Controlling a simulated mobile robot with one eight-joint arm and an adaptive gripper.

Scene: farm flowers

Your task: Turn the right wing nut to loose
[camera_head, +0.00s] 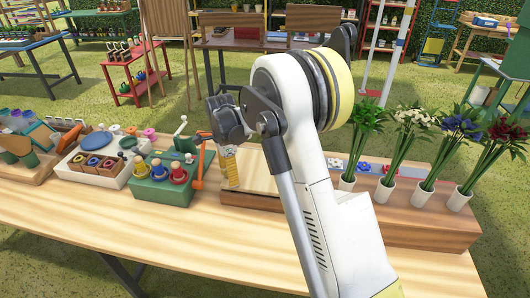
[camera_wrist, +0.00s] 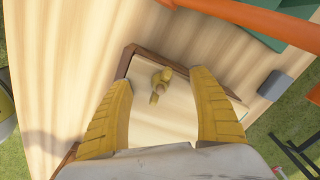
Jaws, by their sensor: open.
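A small brass-yellow wing nut (camera_wrist: 158,82) shows in the wrist view on a pale wooden board (camera_wrist: 165,120) with a darker brown edge. It lies between the two yellow fingers of my gripper (camera_wrist: 163,80), which are spread apart with clear gaps on both sides. I cannot tell whether the fingers are level with the nut or still above it. In the head view my gripper (camera_head: 231,170) points down at the left part of the board (camera_head: 257,172), and the nut is hidden there.
A green box (camera_head: 160,187) with red, yellow and blue-based knobs and an orange handle (camera_head: 198,170) stands left of the gripper. Flower bunches in white cups (camera_head: 421,194) stand on a brown planter (camera_head: 415,232) to the right. The table's front (camera_head: 130,215) is clear.

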